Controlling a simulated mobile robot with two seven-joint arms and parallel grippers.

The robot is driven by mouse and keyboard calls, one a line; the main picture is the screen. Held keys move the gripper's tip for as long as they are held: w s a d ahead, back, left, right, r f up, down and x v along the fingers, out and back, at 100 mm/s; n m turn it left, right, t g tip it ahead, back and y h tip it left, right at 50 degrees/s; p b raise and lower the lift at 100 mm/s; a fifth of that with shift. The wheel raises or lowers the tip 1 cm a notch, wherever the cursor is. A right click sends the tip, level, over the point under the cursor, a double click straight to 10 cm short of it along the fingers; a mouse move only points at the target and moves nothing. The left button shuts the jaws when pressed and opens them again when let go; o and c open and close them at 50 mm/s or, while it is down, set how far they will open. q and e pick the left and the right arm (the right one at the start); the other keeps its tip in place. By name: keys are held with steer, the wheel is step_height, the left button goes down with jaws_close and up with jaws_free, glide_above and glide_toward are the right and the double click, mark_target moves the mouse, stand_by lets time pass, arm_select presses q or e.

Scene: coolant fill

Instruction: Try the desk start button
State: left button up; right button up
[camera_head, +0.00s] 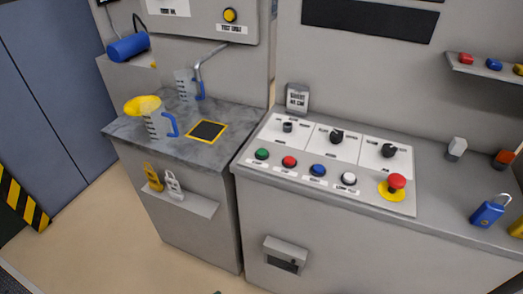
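The control desk (375,205) stands right of centre with a sloped pale panel. A green button (261,154) sits at the left end of its button row, with a small label below that is too small to read surely. To its right are a red button (289,161), a blue button (318,170) and a white button (348,179). A red mushroom button (397,181) on a yellow base is at the panel's right end. Three dark knobs sit above the row, one being the middle knob (336,136). Neither of my grippers is in view.
A grey counter (210,155) at left holds two clear jugs with blue handles, one a front jug (156,124), and a yellow object (136,106). A blue padlock (487,213) lies on the desk's right. Floor shows at lower left.

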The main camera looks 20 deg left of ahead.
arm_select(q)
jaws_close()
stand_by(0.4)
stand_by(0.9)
